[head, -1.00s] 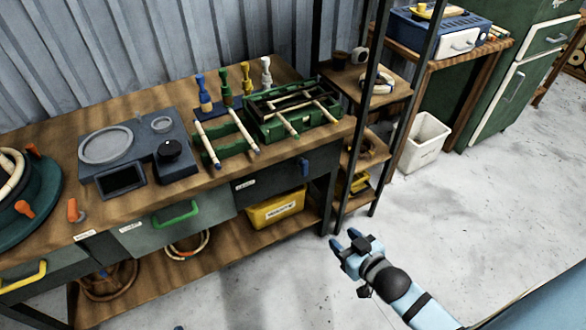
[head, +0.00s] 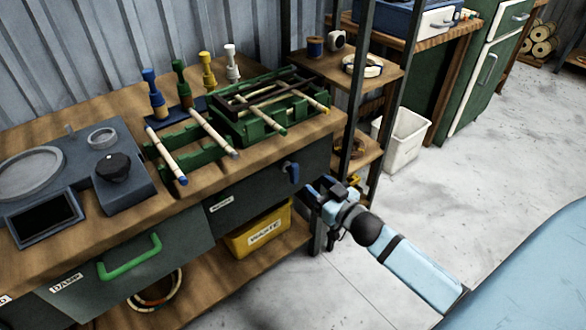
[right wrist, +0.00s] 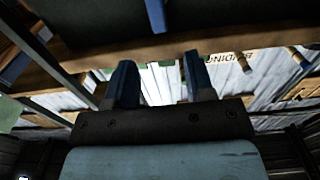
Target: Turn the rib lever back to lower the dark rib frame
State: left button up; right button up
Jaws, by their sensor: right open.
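The dark rib frame (head: 240,101) sits at the green block jig (head: 250,131) on the bench, with pale rattan sticks lying across it. A blue lever (head: 292,172), which I take as the rib lever, hangs down on the dark front panel below the bench edge. My right gripper (head: 318,187) is open and empty, just right of and slightly below the lever, apart from it. In the right wrist view the two blue fingers (right wrist: 158,82) stand apart, and the blue lever (right wrist: 155,14) shows beyond them at the top. My left gripper is out of view.
A rack post (head: 352,110) stands close behind my right gripper. A yellow bin (head: 258,240) sits on the lower shelf. Colored pegs (head: 208,72) stand behind the green jig. A white bin (head: 405,140) is on the floor. Open floor lies to the right.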

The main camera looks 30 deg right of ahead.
aim_at(296, 168)
jog(key=w, duration=0.3)
jog(key=w+b, duration=0.1)
jog(key=w, duration=0.5)
jog(key=shift+w+a, duration=0.35)
jog(key=shift+w, duration=0.05)
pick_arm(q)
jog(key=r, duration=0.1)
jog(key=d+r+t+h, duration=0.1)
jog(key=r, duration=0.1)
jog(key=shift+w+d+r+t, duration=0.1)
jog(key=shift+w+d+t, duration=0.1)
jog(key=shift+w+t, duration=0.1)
pick_arm(e)
grip_shut()
